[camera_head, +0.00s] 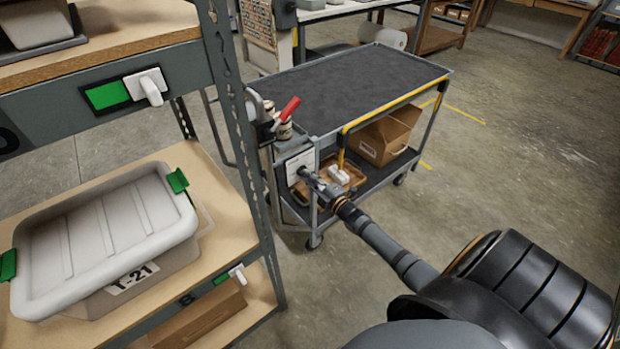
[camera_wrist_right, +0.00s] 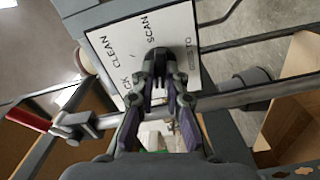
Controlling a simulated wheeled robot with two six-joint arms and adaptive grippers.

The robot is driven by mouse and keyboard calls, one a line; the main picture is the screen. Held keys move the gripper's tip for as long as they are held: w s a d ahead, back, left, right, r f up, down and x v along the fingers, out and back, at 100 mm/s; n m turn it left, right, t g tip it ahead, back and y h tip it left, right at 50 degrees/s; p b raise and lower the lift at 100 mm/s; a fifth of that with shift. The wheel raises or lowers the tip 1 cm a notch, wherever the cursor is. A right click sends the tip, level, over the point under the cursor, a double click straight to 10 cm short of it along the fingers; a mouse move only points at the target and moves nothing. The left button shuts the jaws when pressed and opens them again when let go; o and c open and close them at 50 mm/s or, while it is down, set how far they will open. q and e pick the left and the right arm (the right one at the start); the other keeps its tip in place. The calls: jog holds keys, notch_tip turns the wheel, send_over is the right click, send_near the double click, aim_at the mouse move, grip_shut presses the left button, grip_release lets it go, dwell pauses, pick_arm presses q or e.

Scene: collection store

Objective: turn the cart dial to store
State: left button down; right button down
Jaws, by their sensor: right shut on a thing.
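The cart (camera_head: 365,80) has a dark top and a white dial plate (camera_head: 299,164) on its near left end. In the right wrist view the plate (camera_wrist_right: 112,70) carries the words CLEAN and SCAN, plus two partly covered words ending in CK and reading STO. My right gripper (camera_head: 308,175) reaches the plate and is shut on the dial knob (camera_wrist_right: 157,64) in front of it. The fingers hide much of the knob, so I cannot tell which word it points to. My left gripper is not in view.
A shelf rack with a lidded grey bin (camera_head: 105,235) stands at the left, its post close to the cart. A red-handled lever (camera_head: 290,108) sits beside the plate. A cardboard box (camera_head: 385,135) rests on the cart's lower shelf. The floor to the right is clear.

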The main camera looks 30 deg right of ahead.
jog(key=shift+f+n, duration=0.1)
jog(key=shift+n, duration=1.5)
jog(key=c, duration=1.4)
grip_release()
jog(key=shift+s, duration=0.1)
jog(key=s, duration=0.8)
jog(key=s+d, duration=0.1)
jog(key=s, duration=0.3)
jog(key=shift+w, duration=0.1)
